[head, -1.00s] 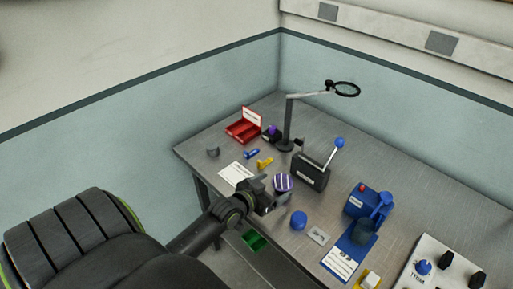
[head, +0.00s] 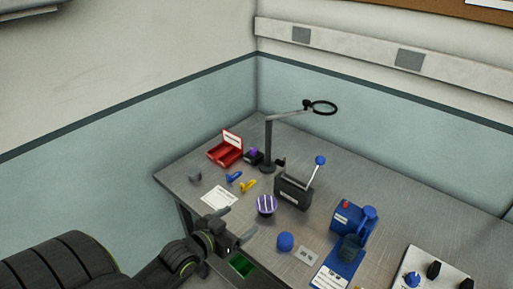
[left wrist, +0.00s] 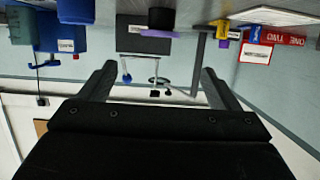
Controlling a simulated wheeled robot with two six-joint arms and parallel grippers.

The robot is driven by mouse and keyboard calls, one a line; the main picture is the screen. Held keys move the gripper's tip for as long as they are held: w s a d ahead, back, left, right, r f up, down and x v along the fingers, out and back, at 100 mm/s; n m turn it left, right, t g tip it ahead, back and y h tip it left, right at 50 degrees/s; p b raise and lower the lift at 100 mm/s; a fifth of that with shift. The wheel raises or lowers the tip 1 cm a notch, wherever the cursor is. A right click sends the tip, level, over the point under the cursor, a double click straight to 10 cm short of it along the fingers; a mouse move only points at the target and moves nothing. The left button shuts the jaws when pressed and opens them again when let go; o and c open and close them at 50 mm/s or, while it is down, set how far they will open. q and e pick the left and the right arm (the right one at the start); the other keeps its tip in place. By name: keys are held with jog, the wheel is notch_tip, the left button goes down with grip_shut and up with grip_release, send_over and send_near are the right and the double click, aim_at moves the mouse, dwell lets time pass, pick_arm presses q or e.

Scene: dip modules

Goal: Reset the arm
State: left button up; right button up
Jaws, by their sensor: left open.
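My left arm comes in from the lower left of the head view. Its gripper (head: 231,229) is at the table's front left edge, short of the purple-and-white striped round piece (head: 266,205) and apart from it. The left wrist view shows the two fingers (left wrist: 155,85) spread apart with nothing between them. That view appears upside down, with the table's things along its top. My right gripper is in neither view.
The metal table (head: 335,170) holds a red open box (head: 226,153), a magnifier stand (head: 269,145), a black box with a blue-knobbed lever (head: 293,193), a blue device (head: 347,222), a blue round piece (head: 285,242) and a knob panel (head: 430,275). A green bin (head: 242,266) is below the edge.

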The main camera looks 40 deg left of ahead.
pick_arm(q)
jog(key=shift+s, duration=0.1)
jog(key=shift+s+d+f+g, duration=0.2)
jog(key=shift+d+f+g, duration=0.05)
jog(key=shift+f+g, duration=0.05)
jog(key=s+d+f+n+g+y, duration=0.1)
jog(key=s+d+f+g, duration=0.1)
jog(key=s+g, duration=0.5)
jog(key=s+d+f+g+y, duration=0.1)
jog(key=s+f+g+y, duration=0.15)
jog(key=s, duration=0.85)
notch_tip(320, 180, down, 26)
jog(key=a+f+g+h+b, duration=0.1)
jog(key=a+g+b, duration=0.1)
jog(key=s+d+f+g, duration=0.1)
jog(key=s+f, duration=1.4)
jog(key=shift+d+f+b, duration=0.3)
jog(key=shift+d+b, duration=0.05)
jog(key=shift+b, duration=0.1)
